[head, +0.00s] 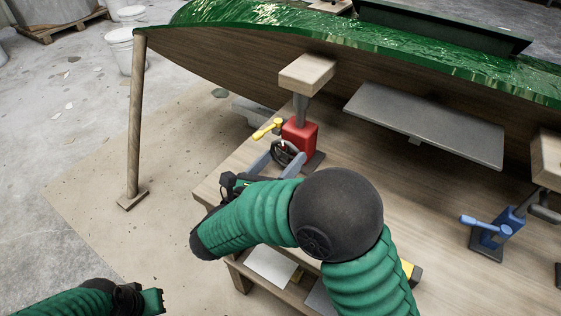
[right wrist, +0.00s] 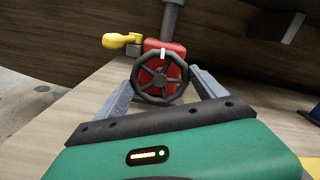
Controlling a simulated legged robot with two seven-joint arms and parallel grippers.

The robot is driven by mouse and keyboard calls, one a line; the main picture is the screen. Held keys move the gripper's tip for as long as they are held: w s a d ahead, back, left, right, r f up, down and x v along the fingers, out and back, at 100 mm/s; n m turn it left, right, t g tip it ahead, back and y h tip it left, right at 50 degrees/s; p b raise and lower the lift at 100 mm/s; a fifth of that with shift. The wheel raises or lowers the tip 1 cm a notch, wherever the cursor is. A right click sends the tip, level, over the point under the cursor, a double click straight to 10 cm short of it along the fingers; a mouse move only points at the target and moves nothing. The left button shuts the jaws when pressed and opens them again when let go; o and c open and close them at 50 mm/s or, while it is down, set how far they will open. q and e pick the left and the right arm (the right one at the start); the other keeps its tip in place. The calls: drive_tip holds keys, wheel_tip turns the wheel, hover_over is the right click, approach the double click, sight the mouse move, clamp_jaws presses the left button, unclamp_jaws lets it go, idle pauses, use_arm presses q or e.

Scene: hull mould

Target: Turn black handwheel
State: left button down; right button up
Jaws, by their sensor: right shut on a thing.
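The black handwheel (head: 289,152) sits on the front of a red jack body (head: 301,133) on the wooden bench. In the right wrist view the handwheel (right wrist: 160,79) faces me, with spokes and a white mark near the top of its rim. My right gripper (head: 277,156) has its grey fingers on either side of the wheel, shut on its rim. The fingers also show in the right wrist view (right wrist: 162,88). My left gripper (head: 150,299) is at the bottom left, far from the wheel; its jaw state is unclear.
A yellow lever (head: 267,128) sticks out left of the red jack. A wooden block (head: 307,73) tops the jack under the green hull (head: 330,40). A grey plate (head: 425,122) and a blue clamp (head: 497,230) are to the right. A wooden prop (head: 136,115) stands left.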

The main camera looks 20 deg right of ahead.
drive_tip(key=shift+a+n, duration=0.1)
drive_tip(key=shift+n, duration=0.6)
drive_tip(key=o, duration=1.1)
drive_tip(key=shift+w, duration=0.1)
drive_tip(key=shift+o, duration=0.2)
drive_tip(key=shift+f, duration=0.1)
